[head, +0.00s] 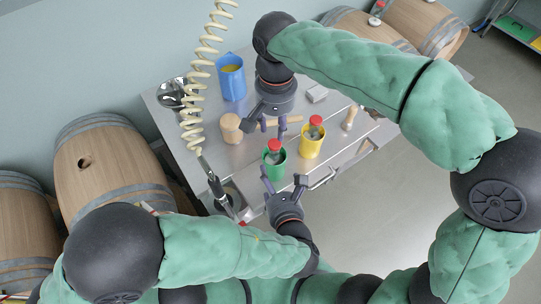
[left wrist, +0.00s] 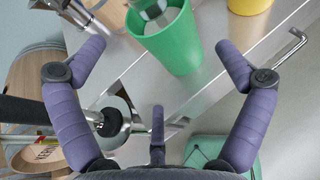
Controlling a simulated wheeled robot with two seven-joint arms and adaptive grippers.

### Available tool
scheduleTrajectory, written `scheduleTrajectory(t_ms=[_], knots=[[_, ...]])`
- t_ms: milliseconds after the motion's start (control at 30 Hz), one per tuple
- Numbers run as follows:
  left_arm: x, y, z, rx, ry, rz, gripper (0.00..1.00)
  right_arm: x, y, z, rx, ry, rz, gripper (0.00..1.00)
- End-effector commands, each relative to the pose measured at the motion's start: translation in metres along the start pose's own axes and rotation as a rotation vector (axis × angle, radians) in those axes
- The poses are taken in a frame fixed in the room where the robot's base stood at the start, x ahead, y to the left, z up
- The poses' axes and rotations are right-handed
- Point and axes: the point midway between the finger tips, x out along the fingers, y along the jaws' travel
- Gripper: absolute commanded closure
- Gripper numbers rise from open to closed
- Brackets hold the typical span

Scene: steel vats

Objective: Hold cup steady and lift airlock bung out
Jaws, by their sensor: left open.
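A green cup (head: 275,170) stands near the front edge of the steel table, with a red-topped airlock bung (head: 274,146) upright in it. The cup also shows in the left wrist view (left wrist: 176,44), with the clear lower part of the airlock (left wrist: 150,10) at its mouth. My left gripper (head: 282,181) is open just in front of the cup; its spread fingers are apart from it. My right gripper (head: 272,128) points down just above and behind the red top, its fingers apart and nothing seen between them.
A yellow cup (head: 311,148) with another red-topped airlock stands close to the right. A coiled hose with a spray nozzle (head: 215,185) hangs at left. Barrels (head: 105,165) stand beyond.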

Motion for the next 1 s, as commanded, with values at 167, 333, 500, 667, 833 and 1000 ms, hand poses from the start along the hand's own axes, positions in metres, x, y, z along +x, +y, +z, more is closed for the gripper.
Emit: scheduleTrajectory(t_ms=[167,333,500,667,833,1000], knots=[[0.023,0.001,0.0,-0.002,0.001,0.005,0.0,0.0,0.0,0.0,0.001,0.0,0.0,0.61],[0.045,0.001,0.0,-0.003,0.002,0.005,0.0,0.0,0.0,0.0,0.002,0.0,0.0,0.61],[0.064,0.001,0.0,-0.002,0.001,0.004,0.0,0.0,0.0,0.0,0.002,0.0,0.0,0.61],[0.076,0.001,0.0,-0.001,0.001,0.003,0.0,0.0,0.0,0.0,0.002,0.0,0.0,0.61],[0.082,0.0,0.0,0.0,0.0,0.001,0.0,0.0,0.0,0.0,0.002,0.0,0.0,0.61],[0.082,0.0,0.0,0.0,0.0,0.0,0.0,0.0,0.0,0.0,0.002,0.0,0.0,0.61]])
